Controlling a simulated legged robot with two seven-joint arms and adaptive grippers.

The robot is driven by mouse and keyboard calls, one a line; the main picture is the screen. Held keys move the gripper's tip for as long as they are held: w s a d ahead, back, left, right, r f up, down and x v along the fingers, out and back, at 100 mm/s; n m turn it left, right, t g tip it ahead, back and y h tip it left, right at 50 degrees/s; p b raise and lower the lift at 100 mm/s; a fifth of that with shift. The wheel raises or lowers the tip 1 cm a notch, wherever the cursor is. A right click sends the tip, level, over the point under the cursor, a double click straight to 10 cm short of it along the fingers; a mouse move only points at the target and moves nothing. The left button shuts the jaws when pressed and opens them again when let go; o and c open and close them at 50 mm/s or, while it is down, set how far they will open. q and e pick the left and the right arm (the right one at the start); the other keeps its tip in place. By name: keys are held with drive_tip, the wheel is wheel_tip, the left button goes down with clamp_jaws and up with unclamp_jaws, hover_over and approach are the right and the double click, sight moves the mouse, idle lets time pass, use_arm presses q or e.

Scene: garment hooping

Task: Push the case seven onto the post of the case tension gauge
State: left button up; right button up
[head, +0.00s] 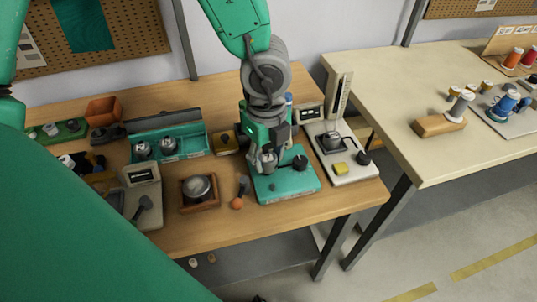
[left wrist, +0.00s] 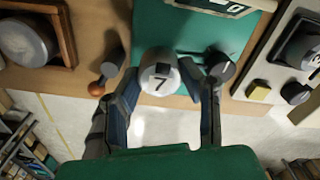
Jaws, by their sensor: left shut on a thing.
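The case seven (left wrist: 158,84) is a round silver-grey case with a black 7 and a dark square on its face. In the head view it shows as a small grey piece (head: 268,160) low between my fingers. My left gripper (head: 267,158) is shut on it, one finger on each side in the left wrist view (left wrist: 165,95). The case tension gauge (head: 290,187) has a green base with a black knob (head: 300,163) and a display (head: 308,113) behind. The case is over the left part of the base. The post is hidden, and I cannot tell whether the case touches it. My right gripper is not in view.
A white-based gauge (head: 352,176) with a tall column stands close on the right. On the left are a wooden holder (head: 199,203) with a round metal piece, an orange-ended tool (head: 237,202) and a teal tray (head: 185,154). A second table (head: 455,155) stands beyond a gap.

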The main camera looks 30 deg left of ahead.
sight(267, 157)
use_arm(q)
drive_tip(key=shift+f+b, duration=0.85)
drive_tip(key=shift+f, duration=0.25)
drive_tip(key=o, duration=1.2)
drive_tip(key=shift+r, duration=0.1)
drive_tip(key=shift+r, duration=0.35)
wheel_tip(267, 157, up, 11)
